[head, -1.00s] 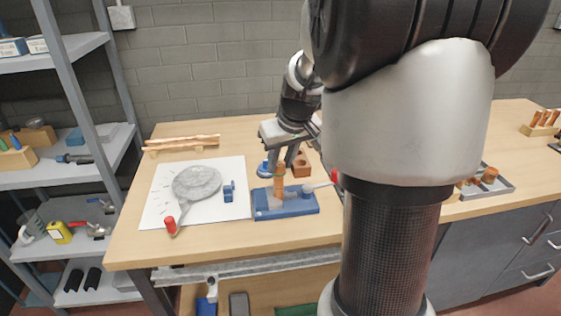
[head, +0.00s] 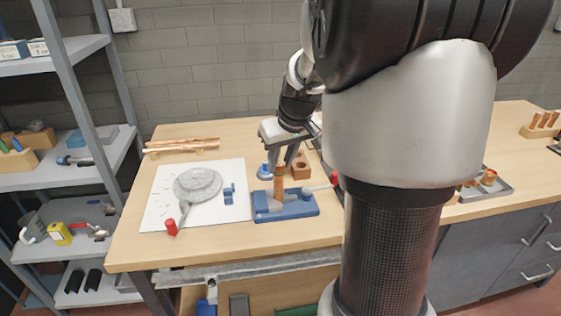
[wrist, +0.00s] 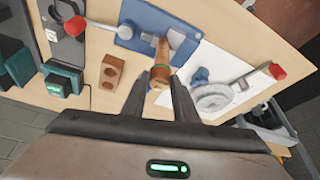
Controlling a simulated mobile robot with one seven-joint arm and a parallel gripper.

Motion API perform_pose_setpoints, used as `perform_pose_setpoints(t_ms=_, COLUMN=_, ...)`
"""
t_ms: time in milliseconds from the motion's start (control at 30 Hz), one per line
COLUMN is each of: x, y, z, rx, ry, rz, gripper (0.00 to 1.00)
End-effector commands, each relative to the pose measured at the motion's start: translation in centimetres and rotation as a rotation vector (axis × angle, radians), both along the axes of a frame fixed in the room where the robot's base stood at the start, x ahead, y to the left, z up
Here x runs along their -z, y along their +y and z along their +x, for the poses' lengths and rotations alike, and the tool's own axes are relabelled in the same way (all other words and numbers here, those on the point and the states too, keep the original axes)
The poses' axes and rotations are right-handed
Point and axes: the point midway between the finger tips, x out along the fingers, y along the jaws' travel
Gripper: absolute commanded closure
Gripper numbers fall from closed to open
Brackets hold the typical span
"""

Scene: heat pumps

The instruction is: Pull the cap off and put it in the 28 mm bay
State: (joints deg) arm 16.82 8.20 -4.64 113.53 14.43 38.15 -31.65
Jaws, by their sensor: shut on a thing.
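A copper pipe (head: 279,182) stands upright in a blue vise (head: 300,209) on the bench. In the wrist view the pipe (wrist: 163,50) rises from the blue vise (wrist: 146,22) towards my fingers. My gripper (wrist: 158,84) is shut on the copper cap (wrist: 156,79) at the pipe's top end. In the head view my gripper (head: 279,167) points down over the vise, and its fingers largely hide the cap. I cannot tell whether the cap is apart from the pipe. No bay marked 28 mm can be read.
A grey tray (head: 497,190) with copper fittings lies at the right, partly behind my arm. A brown block with holes (head: 301,170) stands behind the vise. A white sheet (head: 160,205) with a grey round part and a red-capped item lies left. Copper pipes (head: 182,144) lie behind.

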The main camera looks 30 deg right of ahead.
Motion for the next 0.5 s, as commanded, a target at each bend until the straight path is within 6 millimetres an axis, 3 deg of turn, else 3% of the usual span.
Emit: perform_pose_setpoints(t_ms=500, x=-2.3, y=0.0, z=0.0, rx=0.000, ry=-0.001, rz=-0.001, gripper=1.00)
